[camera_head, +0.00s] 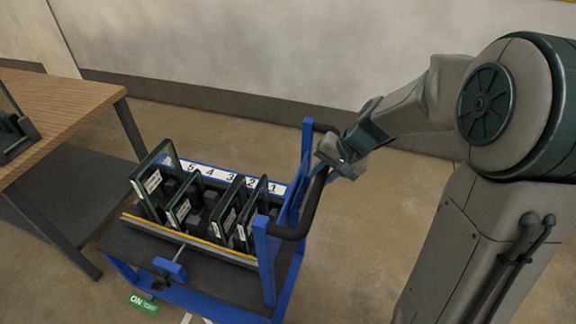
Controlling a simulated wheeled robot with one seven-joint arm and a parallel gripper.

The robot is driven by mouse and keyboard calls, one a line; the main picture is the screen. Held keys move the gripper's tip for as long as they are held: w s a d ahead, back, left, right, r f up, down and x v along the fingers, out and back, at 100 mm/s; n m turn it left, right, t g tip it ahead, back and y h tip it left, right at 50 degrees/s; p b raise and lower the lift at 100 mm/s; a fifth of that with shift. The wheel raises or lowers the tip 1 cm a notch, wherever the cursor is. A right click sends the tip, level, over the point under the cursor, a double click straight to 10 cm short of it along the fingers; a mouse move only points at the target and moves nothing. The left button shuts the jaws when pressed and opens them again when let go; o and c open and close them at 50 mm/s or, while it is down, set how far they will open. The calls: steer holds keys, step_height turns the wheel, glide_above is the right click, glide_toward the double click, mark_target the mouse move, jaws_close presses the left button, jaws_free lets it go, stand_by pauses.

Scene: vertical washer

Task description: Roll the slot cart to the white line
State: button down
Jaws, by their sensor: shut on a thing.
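The slot cart (268,262) has a blue frame and a dark deck. My gripper (324,162) is shut on the handle's upper part; my own wrist partly hides the fingers. A short white mark (186,318) on the floor shows at the bottom edge, beside the cart. I cannot tell whether it is part of the white line.
A wooden table (62,110) with dark legs stands at the left, close to the cart. A wall (230,50) runs along the back. Bare floor lies right of the cart.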

steer(key=w+a, duration=0.2)
steer(key=a, duration=0.6)
steer(key=shift+w+a, duration=0.25)
steer(key=shift+w, duration=0.1)
stand_by(0.8)
stand_by(0.7)
steer(key=a, duration=0.1)
steer(key=w+a+p, duration=0.1)
steer(key=a, duration=0.3)
steer(key=shift+w+a, duration=0.15)
steer(key=shift+w, duration=0.2)
stand_by(0.4)
steer(key=c, duration=1)
jaws_free()
